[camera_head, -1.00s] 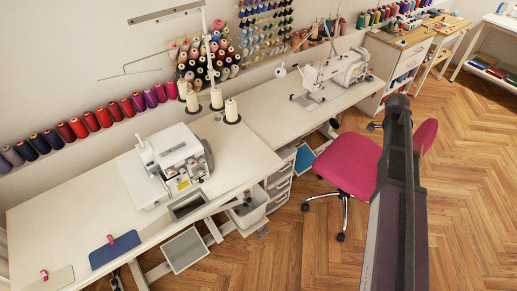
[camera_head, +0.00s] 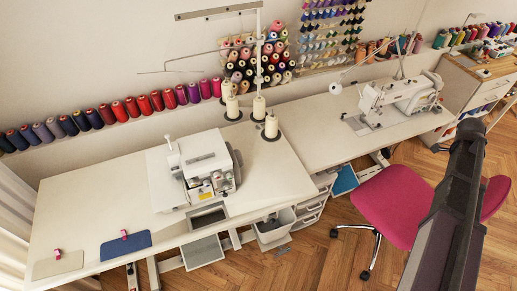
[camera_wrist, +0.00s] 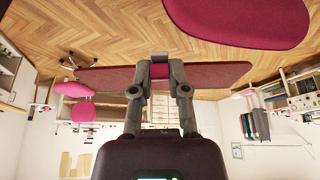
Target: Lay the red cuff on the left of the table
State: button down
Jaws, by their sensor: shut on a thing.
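In the wrist view my gripper (camera_wrist: 160,68) is shut on the red cuff (camera_wrist: 215,73), a flat dark red piece sticking out on both sides of the fingers. A brighter pink-red patch shows between the fingertips. The cuff is held clear of any table. In the head view the white table (camera_head: 90,205) stands at the left. At its left front lie a blue piece (camera_head: 135,247) and a beige piece (camera_head: 55,267), each with a small pink clip. My gripper and the red cuff are not visible in the head view.
A white overlock machine (camera_head: 205,170) stands on the table, with thread cones behind it. A pink chair (camera_head: 400,205) stands at the right. The table is bare behind the blue and beige pieces. In the wrist view a large maroon rounded surface (camera_wrist: 240,20) is close by.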

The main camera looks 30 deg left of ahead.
jog(key=shift+w+a, duration=0.15)
jog(key=shift+a, duration=0.2)
dwell(0.3)
